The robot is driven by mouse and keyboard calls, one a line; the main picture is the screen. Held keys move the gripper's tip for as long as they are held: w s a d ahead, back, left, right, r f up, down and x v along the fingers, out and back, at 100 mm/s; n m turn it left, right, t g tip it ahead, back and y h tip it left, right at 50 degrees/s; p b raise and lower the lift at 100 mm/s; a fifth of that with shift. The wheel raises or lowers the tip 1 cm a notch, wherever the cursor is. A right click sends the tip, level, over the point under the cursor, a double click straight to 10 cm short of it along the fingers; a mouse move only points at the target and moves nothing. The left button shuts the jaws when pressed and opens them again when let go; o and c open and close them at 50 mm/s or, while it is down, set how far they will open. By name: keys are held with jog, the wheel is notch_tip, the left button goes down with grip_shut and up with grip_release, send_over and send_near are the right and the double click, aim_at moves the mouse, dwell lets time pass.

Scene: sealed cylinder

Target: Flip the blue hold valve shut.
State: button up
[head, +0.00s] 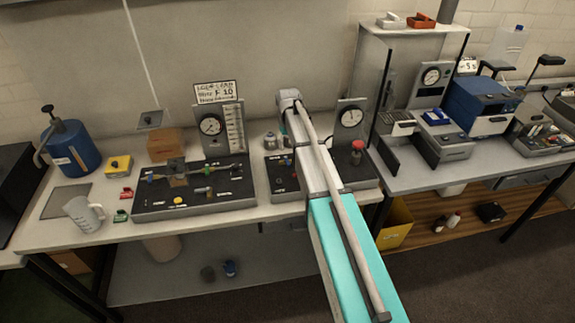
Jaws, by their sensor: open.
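A long black panel (225,200) on the bench carries pipework and small coloured parts. A small blue part (150,178) sits at the left end of its pipework. Another small blue part (287,161) shows on a narrower black panel to the right, beside my arm. I cannot tell from this view which one is the hold valve, or how its handle is turned. My arm reaches over the narrower panel and hides part of it. My gripper cannot be made out; the arm's far end shows no fingers.
A round gauge (211,125) stands behind the long panel, and another gauge (350,117) stands right of my arm above a red knob (357,147). A clear jug (84,214) and blue container (70,147) are at the left. A blue-topped machine (482,103) is on the right bench.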

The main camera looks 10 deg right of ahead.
aim_at(288, 163)
jog(key=shift+f+b, duration=4.05)
jog(key=shift+f, duration=0.25)
grip_shut()
